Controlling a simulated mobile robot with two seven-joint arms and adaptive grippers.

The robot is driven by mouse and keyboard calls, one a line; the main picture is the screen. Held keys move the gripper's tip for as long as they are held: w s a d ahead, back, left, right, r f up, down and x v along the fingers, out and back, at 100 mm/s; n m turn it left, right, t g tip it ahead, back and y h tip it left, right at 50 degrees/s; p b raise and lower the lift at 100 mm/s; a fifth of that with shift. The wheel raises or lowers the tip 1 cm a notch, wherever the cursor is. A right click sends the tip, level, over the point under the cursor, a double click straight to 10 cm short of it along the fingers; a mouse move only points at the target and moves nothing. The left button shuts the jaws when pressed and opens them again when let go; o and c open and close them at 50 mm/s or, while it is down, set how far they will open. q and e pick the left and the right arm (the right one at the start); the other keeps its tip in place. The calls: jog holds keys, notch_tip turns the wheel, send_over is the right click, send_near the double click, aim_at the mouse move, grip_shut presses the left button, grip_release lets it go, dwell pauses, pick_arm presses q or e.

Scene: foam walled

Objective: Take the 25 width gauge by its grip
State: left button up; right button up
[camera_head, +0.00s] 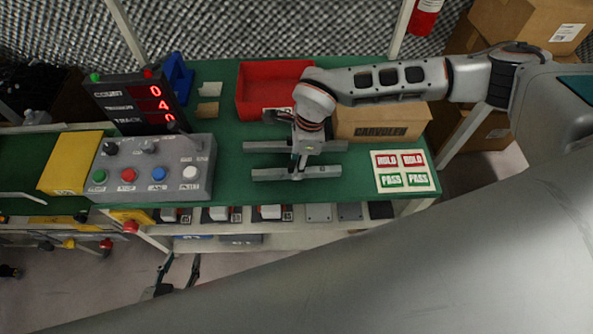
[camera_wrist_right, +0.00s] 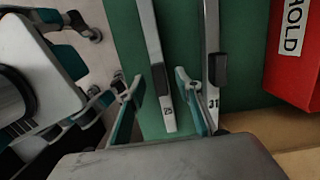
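The 25 width gauge (camera_head: 265,175), a long grey bar, lies at the front of the table. In the right wrist view it carries a "25" label (camera_wrist_right: 168,111) and a black grip (camera_wrist_right: 160,78). My right gripper (camera_wrist_right: 158,80) is open, its fingers on either side of this bar; I cannot tell if they touch it. In the head view my right gripper (camera_head: 298,172) is over the bar, partly hiding its middle. A parallel gauge marked 31 (camera_wrist_right: 211,35) lies behind it (camera_head: 262,147). My left gripper (camera_head: 181,262) is low in front of the table, open and empty.
A red bin (camera_head: 246,92) and a cardboard box (camera_head: 375,121) stand behind the gauges. A grey button box (camera_head: 150,165) is at left, a HOLD/PASS card (camera_head: 404,171) at right. Green table top is clear around the bars' ends. Several blocks sit on the shelf below.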

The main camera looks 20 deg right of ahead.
notch_tip(320, 180, down, 2)
jog(key=shift+a, duration=0.15)
jog(key=shift+r, duration=0.1)
grip_shut()
jog(key=shift+w+r, duration=0.1)
jog(key=shift+r, duration=0.05)
